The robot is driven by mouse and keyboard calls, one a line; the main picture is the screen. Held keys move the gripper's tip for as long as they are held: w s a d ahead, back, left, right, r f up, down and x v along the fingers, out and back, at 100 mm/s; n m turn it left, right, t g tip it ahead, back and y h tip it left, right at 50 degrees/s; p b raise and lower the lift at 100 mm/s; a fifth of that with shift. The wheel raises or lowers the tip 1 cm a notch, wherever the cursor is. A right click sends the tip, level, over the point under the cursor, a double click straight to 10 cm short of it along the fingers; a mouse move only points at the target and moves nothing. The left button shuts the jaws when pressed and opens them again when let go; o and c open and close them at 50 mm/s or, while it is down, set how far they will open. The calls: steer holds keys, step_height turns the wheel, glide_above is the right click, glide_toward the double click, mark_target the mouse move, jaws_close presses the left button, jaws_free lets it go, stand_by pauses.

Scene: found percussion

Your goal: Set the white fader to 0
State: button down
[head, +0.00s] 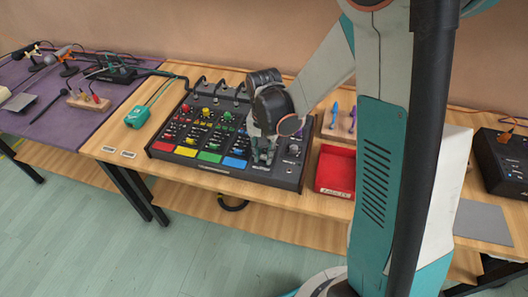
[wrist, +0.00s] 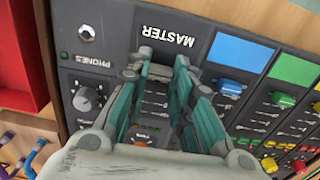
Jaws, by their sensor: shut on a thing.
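The mixer (head: 283,174) lies on the wooden table, with coloured strips along its front edge. My gripper (head: 263,158) reaches down over its right part, at the master channel. In the wrist view my gripper (wrist: 164,62) has its two fingertips closed in on the white fader (wrist: 160,72), a pale cap that shows between them. The cap stands close to the MASTER label (wrist: 168,36), at that end of its track. The scale marks run away from the label, between the fingers. The fader is hidden behind my gripper in the head view.
Next to the master channel are a blue fader (wrist: 230,88) and a phones knob (wrist: 87,99). A red tray (head: 336,170) stands right of the mixer. Cables run behind the mixer.

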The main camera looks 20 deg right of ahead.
steer(key=w+d, duration=0.1)
steer(key=w, duration=0.1)
steer(key=w+d, duration=0.2)
steer(key=shift+w, duration=0.1)
steer(key=c, duration=1.4)
jaws_free()
step_height(320, 180, up, 12)
